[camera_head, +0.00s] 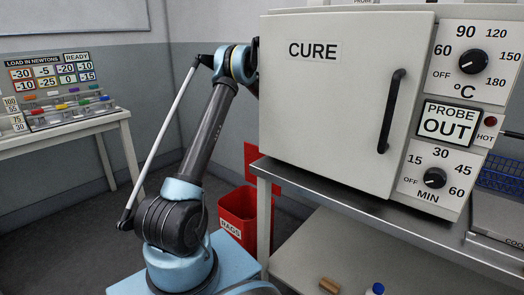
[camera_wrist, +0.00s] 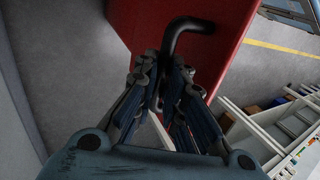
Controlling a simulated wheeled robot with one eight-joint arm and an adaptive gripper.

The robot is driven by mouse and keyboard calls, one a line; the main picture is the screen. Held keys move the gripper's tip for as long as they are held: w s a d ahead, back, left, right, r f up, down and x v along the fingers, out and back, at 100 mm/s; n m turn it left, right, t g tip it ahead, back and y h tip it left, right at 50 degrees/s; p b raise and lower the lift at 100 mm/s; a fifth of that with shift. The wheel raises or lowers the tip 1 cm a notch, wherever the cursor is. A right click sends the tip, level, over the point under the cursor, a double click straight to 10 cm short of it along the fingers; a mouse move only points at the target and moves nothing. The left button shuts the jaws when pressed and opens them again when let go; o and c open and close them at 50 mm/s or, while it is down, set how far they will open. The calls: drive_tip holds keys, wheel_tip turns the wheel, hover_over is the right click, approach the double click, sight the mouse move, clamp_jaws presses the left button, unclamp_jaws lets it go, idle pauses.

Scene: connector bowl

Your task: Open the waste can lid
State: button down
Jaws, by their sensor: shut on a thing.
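The red waste can (camera_head: 236,222), labelled RAGS, stands on the floor beside the bench in the head view. Its top looks open, and a red panel, seemingly its lid (camera_head: 256,166), stands raised at its back, partly hidden by the oven and bench. In the wrist view the red lid (camera_wrist: 230,45) fills the upper middle and carries a black bent handle (camera_wrist: 187,24). My gripper (camera_wrist: 168,82) is shut on this handle, its fingers on either side of the bar. In the head view my gripper is hidden behind the oven.
A large oven (camera_head: 335,110) marked CURE sits on a metal bench (camera_head: 360,205) close to my arm. A table (camera_head: 60,132) with a rack of coloured pieces stands at the left. Grey floor is clear between this table and my arm.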

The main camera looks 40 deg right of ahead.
drive_tip(key=shift+w, duration=0.25)
drive_tip(key=c, duration=1.7)
unclamp_jaws()
drive_tip(key=shift+o, duration=0.2)
drive_tip(key=shift+s, duration=0.15)
drive_tip(key=v, duration=1.2)
drive_tip(key=shift+a, duration=0.1)
